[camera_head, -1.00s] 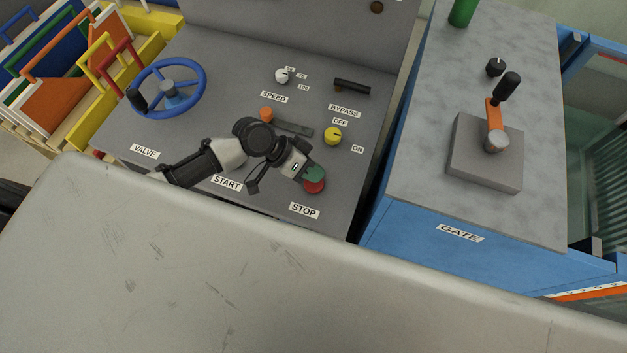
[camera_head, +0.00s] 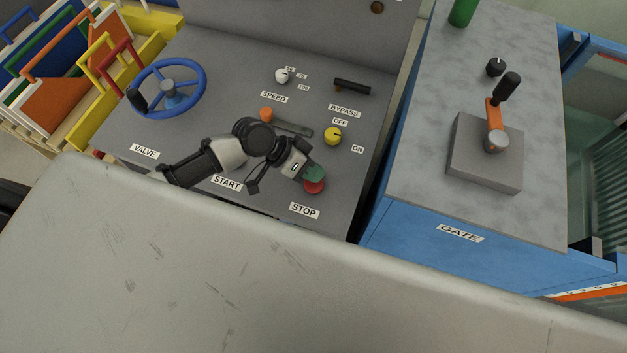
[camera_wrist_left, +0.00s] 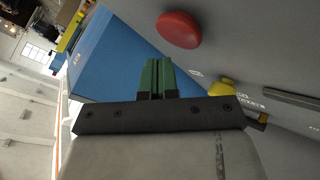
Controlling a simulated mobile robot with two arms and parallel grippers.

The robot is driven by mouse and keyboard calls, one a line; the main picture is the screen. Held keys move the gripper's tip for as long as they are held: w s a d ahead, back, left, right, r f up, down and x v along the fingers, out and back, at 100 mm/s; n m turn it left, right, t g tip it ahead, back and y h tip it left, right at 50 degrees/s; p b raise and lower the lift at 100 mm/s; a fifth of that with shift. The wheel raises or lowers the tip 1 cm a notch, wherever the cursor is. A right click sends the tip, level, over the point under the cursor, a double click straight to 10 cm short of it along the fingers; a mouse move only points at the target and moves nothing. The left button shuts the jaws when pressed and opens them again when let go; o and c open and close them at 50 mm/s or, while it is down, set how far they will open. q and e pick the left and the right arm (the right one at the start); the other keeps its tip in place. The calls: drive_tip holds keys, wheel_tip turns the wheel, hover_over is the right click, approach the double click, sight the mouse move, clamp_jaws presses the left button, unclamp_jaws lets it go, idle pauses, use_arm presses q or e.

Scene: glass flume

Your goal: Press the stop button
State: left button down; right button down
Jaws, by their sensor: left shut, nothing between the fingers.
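The red stop button (camera_head: 314,187) is a round dome on the grey console, just above the STOP label (camera_head: 304,210). It also shows in the left wrist view (camera_wrist_left: 179,29), beyond the fingertips. My left gripper (camera_head: 315,173) is shut and empty, its green fingertips covering part of the button in the head view. In the left wrist view the fingertips (camera_wrist_left: 157,63) show a gap in the picture to the button. I cannot tell the exact height between them. My right gripper is not in view.
The console also carries a blue valve wheel (camera_head: 197,96), a white speed knob (camera_head: 282,76), a yellow knob (camera_head: 332,136), a black bypass handle (camera_head: 352,87) and an orange knob (camera_head: 266,114). A gate lever (camera_head: 493,112) stands on the bench at the right.

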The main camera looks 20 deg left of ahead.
use_arm(q)
drive_tip(key=shift+f, duration=0.15)
drive_tip(key=shift+f+b, duration=0.3)
drive_tip(key=shift+f+b, duration=0.4)
drive_tip(key=shift+f, duration=0.1)
idle(0.6)
drive_tip(key=shift+r+p, duration=0.95)
drive_tip(key=shift+r, duration=0.05)
wheel_tip(320, 180, up, 6)
drive_tip(key=p, duration=0.5)
idle(0.3)
